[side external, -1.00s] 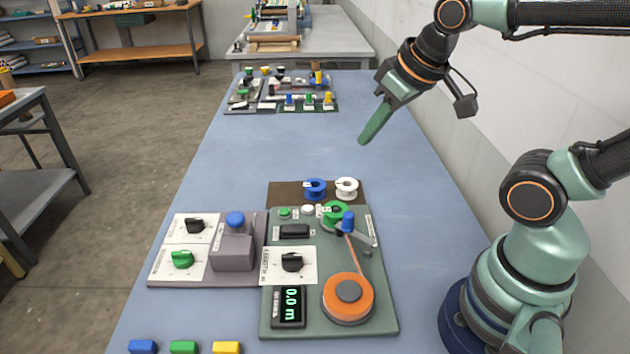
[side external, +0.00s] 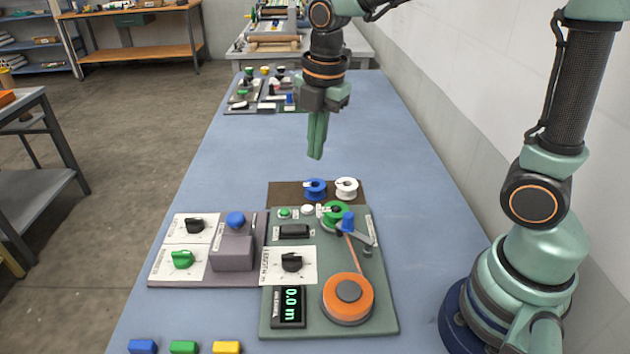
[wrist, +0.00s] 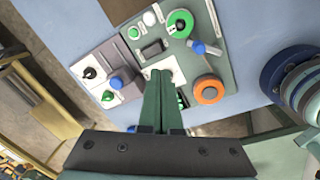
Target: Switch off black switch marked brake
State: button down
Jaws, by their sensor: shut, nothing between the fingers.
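A black rotary knob (side external: 194,225) sits on a white plate at the upper part of the left grey panel; it also shows in the wrist view (wrist: 89,73). A second black knob (side external: 292,262) sits on a white plate on the green panel. A black rocker switch (side external: 294,231) lies just above that plate, also in the wrist view (wrist: 153,48). The labels are too small to read, so I cannot tell which is marked brake. My gripper (side external: 316,153) is shut and empty, pointing down above the table beyond the panels. In the wrist view its fingers cover part of the green panel.
The left panel also bears a green knob (side external: 182,259) and a blue button (side external: 235,219) on a grey box. The green panel carries an orange spool (side external: 347,296), a blue-topped crank and a display. Spools stand behind it. The table's middle is clear.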

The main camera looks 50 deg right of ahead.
aim_at(304, 228)
jog(key=f+n, duration=0.1)
jog(key=n, duration=0.1)
jog(key=w+a+f+n+g, duration=0.1)
jog(key=n, duration=0.1)
jog(key=w+f+n, duration=0.1)
jog(key=n, duration=0.1)
jog(key=shift+w+a+f+n, duration=0.15)
jog(key=shift+a+f+n, duration=0.1)
jog(key=shift+a+n, duration=0.05)
notch_tip(304, 228, down, 14)
jog(key=shift+d, duration=0.1)
dwell(0.4)
